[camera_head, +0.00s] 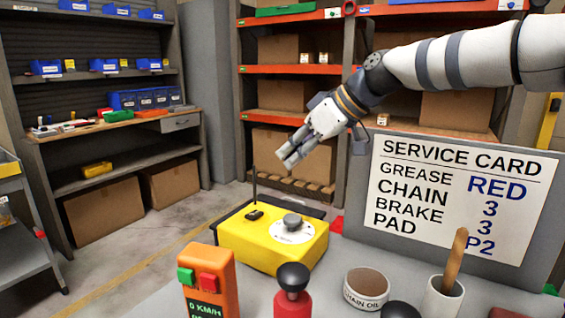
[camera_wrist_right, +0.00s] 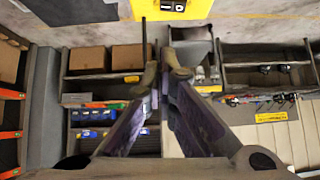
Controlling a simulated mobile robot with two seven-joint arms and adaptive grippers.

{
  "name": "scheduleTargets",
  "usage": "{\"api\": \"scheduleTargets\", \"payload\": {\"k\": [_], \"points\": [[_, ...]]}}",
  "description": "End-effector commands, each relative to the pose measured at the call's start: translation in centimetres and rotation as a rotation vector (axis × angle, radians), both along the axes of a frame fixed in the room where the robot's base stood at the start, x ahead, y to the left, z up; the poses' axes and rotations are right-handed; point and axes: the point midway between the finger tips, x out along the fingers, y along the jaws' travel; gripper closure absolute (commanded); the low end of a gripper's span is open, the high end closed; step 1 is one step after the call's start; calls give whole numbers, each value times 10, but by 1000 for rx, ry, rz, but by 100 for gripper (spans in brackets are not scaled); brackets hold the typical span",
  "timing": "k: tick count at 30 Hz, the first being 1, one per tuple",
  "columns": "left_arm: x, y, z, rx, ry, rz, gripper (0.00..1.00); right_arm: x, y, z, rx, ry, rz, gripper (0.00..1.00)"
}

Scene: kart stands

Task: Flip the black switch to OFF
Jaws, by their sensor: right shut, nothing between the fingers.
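A yellow box (camera_head: 272,240) stands on the grey bench top. On its top are a small black switch (camera_head: 254,215), a thin black antenna and a grey knob (camera_head: 292,221) on a white dial. I cannot tell which way the switch is set. My right gripper (camera_head: 288,161) is shut and empty, in the air above and behind the box, apart from it. In the right wrist view the shut fingertips (camera_wrist_right: 165,68) lie below part of the yellow box (camera_wrist_right: 150,10) at the top edge, with a dark switch-like part (camera_wrist_right: 172,5). My left gripper is not in view.
An orange handset (camera_head: 209,280), a red bottle with a black cap (camera_head: 293,290), a chain oil tin (camera_head: 366,288) and a cup (camera_head: 442,298) stand at the front. A service card board (camera_head: 360,190) stands right of the box. The air above the box is clear.

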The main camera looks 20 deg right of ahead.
Motion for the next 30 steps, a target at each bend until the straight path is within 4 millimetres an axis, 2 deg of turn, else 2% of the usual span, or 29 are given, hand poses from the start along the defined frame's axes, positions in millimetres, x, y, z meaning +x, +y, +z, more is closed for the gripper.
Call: {"api": "scheduleTargets", "payload": {"k": [8, 14, 21, 25, 30], "points": [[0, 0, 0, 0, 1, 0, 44, 0, 0, 0, 1, 2, 0, 100], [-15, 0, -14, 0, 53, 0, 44, -8, 7, -2, 65, 60, 1, 100], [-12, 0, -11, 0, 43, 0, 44, -9, 8, 4, 64, 52, 1, 100], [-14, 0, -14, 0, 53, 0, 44, -2, 16, -8, 63, 56, 3, 100], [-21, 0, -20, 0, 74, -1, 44, 17, 34, -37, 62, 60, 3, 100]]}}
